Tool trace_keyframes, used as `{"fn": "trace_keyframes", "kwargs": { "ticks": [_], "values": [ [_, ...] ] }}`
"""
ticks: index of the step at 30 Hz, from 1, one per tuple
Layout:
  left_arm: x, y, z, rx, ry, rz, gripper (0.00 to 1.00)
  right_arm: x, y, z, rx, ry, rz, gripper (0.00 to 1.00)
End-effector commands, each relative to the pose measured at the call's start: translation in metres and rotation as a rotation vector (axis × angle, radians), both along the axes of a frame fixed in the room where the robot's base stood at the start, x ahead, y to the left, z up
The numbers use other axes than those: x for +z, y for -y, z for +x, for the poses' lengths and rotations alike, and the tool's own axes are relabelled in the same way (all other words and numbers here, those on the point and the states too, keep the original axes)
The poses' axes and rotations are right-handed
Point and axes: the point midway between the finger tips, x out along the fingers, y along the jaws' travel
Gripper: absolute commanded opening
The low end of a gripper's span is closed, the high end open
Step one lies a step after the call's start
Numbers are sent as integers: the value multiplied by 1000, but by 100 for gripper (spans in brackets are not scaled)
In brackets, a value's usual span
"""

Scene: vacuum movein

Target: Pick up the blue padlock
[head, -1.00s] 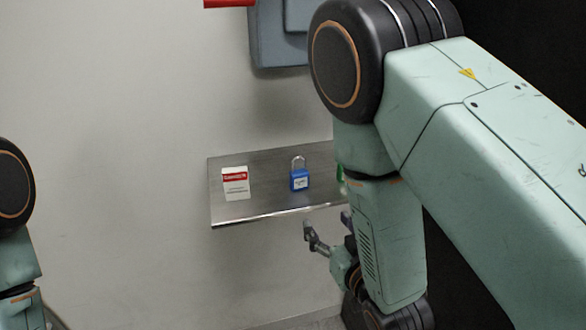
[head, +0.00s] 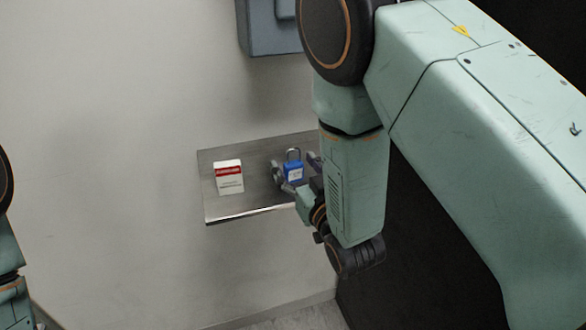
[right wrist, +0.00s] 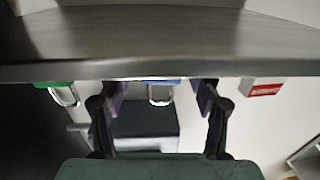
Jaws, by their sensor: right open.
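The blue padlock (head: 294,174) stands upright on a metal shelf (head: 255,203), its silver shackle up. My right gripper (head: 293,170) is at the shelf's front edge, open, with its fingers on either side of the padlock. In the right wrist view, which looks upside down, the padlock's blue body and shackle (right wrist: 160,94) show between the two open fingers of the right gripper (right wrist: 161,90). A gap shows on both sides, and the shelf (right wrist: 150,45) hides part of the blue body. My left gripper is out of view; only part of its arm shows at the left edge.
A white box with a red label (head: 229,177) stands left of the padlock on the shelf. A green padlock (right wrist: 63,93) shows in the right wrist view, on the padlock's other side. A grey-blue cabinet (head: 270,30) hangs on the wall above.

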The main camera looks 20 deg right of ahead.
Motion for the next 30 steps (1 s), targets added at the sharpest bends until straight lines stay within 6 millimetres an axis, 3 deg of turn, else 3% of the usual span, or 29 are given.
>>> {"fn": "trace_keyframes", "kwargs": {
  "ticks": [10, 30],
  "values": [
    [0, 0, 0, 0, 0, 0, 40, 0, -2, 11, 1, -2, 0, 64],
    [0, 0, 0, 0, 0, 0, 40, 0, -2, 11, 0, -1, 0, 7]
  ]
}}
